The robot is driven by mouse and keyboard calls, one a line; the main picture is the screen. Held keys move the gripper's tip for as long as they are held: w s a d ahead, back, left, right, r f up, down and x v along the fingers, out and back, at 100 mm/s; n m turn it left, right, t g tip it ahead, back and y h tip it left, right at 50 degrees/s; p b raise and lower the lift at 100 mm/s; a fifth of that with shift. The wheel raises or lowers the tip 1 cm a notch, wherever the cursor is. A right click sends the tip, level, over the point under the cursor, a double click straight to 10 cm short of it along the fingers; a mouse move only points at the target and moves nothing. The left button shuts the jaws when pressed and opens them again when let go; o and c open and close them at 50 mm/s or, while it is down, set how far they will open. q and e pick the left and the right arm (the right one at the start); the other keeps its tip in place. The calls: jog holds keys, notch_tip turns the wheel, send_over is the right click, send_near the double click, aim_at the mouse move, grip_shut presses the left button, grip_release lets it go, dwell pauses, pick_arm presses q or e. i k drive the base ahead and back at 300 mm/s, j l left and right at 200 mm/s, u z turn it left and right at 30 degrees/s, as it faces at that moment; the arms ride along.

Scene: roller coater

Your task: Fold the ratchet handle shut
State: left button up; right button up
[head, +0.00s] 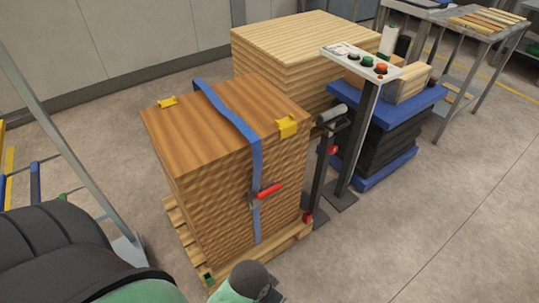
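The ratchet's red handle (269,190) is on the front side of a strapped wooden stack (220,200). It slants up and to the right, sticking out from the grey ratchet body (254,198). A blue strap (228,112) runs over the top of the stack and down its front through the ratchet. Neither of my grippers shows; only dark and green parts of my own arms show at the bottom left and bottom middle, apart from the handle. How far the handle stands off the stack is hard to tell.
Yellow corner protectors (287,126) sit on the stack's top edges, and a wooden pallet (291,238) is under it. A control post (358,135) with buttons stands to the right, before a blue lift table (385,110). The floor at right front is clear.

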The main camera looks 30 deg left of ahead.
aim_at(274, 187)
jog(key=u, duration=0.9)
